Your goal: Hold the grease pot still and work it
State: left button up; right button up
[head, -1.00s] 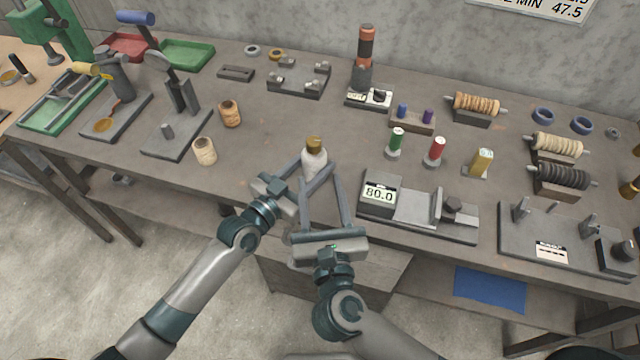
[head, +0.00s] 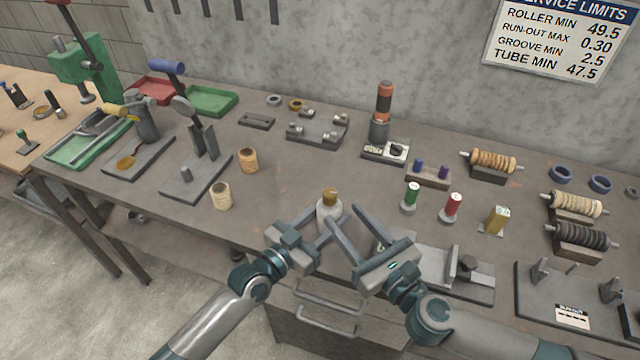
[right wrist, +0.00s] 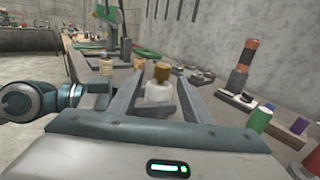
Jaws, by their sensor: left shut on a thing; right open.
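The grease pot (head: 328,214), a small white pot with a brass cap (head: 330,194), stands upright at the front of the bench. My left gripper (head: 318,226) is shut on its body from the front left. My right gripper (head: 342,213) is open, coming from the front right, with its fingers reaching toward the pot. In the right wrist view the pot (right wrist: 158,94) and its cap (right wrist: 163,71) appear between the open fingers. I cannot tell whether a right finger touches it. The fingers hide part of the pot's lower body.
Two tan cylinders (head: 221,196) stand to the left. A gauge fixture (head: 456,272) is close to my right gripper, partly hidden by it. Red and green spools (head: 411,195) stand to the right. The bench (head: 300,165) behind the pot is clear.

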jog(key=shift+w+d, duration=0.15)
jog(key=shift+d, duration=0.2)
jog(key=shift+w+a, duration=0.1)
jog(key=x, duration=1.1)
jog(key=shift+w+a, duration=0.25)
jog(key=shift+a, duration=0.1)
jog(key=c, duration=1)
